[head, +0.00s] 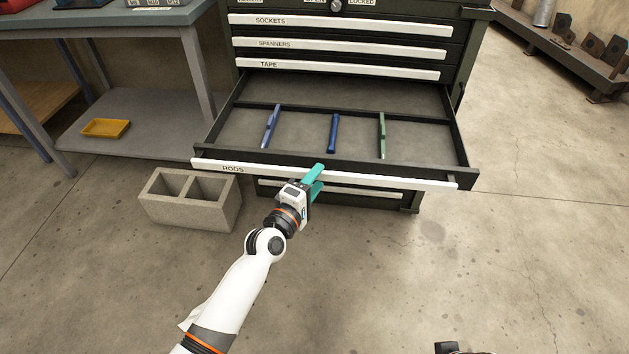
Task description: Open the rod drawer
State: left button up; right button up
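The rod drawer (233,169), with a white front bar labelled RODS, is pulled far out of the dark cabinet. Inside it lie a blue rod-like piece (271,127), a dark blue one (333,133) and a green one (382,135), apart from each other. My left gripper (318,178) has teal fingers at the middle of the white bar, one over it and one under it, with the bar between them. The lower fingertip is partly hidden by the bar.
The drawers labelled SOCKETS (330,27), SPANNERS (340,49) and TAPE (340,69) above are shut. A concrete block (188,206) stands on the floor at the left front of the drawer. A workbench (110,25) stands left.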

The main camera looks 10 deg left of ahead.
pick_arm(q)
jog(key=p+v, duration=0.1)
jog(key=v, duration=1.1)
pick_arm(e)
jog(key=x, duration=0.2)
jog(key=s+x, duration=0.1)
jog(key=x, duration=0.2)
jog(key=shift+f, duration=0.15)
